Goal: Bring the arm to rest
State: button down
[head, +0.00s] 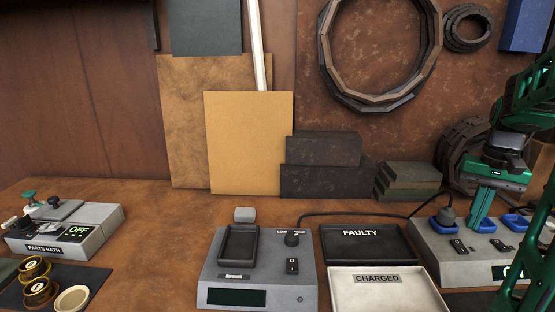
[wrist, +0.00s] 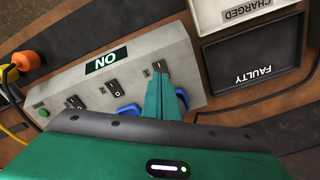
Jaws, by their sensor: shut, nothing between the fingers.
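My gripper (head: 478,224) is at the right of the head view, pointing down over a grey switch box (head: 445,258). Its green fingers are shut together and hold nothing. In the wrist view the fingertips (wrist: 161,78) are close to a black rocker switch (wrist: 158,67) on the same box (wrist: 125,72), whose sign reads ON. I cannot tell whether the fingertips touch the box. Blue holders (head: 444,222) sit along the box, partly hidden by the fingers. My green arm fills the right edge of the head view.
A black FAULTY tray (head: 367,257) and a white CHARGED tray (head: 388,303) lie left of the box. A grey tester (head: 215,281) with a knob stands mid-bench. The parts bath (head: 50,249), showing OFF, is at left. Dark blocks (head: 322,182) and boards stand behind.

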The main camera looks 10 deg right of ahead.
jog(key=s+a+f+n, duration=0.1)
jog(key=s+a+f, duration=0.1)
jog(key=s+a, duration=0.5)
jog(key=s+a+f+n, duration=0.1)
jog(key=s+a+f, duration=0.1)
jog(key=s+a, duration=0.4)
jog(key=a, duration=0.4)
jog(key=shift+s+f, duration=0.4)
